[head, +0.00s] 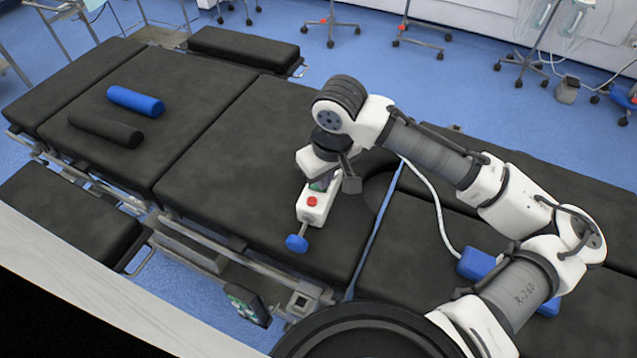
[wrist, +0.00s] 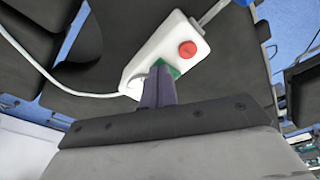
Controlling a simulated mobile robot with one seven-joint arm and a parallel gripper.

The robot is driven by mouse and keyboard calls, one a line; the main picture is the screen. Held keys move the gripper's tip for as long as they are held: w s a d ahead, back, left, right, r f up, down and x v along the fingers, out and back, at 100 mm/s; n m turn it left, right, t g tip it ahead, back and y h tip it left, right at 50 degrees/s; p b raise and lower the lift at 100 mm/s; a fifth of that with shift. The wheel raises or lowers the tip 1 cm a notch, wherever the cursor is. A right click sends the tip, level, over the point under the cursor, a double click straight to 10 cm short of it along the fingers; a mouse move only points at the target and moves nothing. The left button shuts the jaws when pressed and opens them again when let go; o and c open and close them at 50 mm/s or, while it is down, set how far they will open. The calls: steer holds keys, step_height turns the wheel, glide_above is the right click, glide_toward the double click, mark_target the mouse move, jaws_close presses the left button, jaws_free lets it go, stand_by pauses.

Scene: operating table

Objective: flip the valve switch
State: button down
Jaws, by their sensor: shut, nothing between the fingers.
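The valve device is a white box (head: 318,200) with a red button (head: 312,202), lying on the black operating table near its front edge. A rod runs from its near end to a blue knob (head: 296,243). In the wrist view the white box (wrist: 160,47) shows its red button (wrist: 187,49) and a green part (wrist: 172,70) at its side. My gripper (wrist: 160,78) is shut and empty, its fingertips at the green part; I cannot tell whether they touch it. In the head view my wrist hides the far end of the box.
A blue roll (head: 135,101) and a black roll (head: 105,128) lie on the table's left part. A white cable (head: 436,200) runs to a blue block (head: 478,263) on the right. The table middle (head: 225,150) is clear.

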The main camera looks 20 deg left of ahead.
step_height(320, 180, up, 7)
steer(key=p, duration=0.6)
stand_by(0.3)
steer(key=shift+f, duration=0.1)
stand_by(0.4)
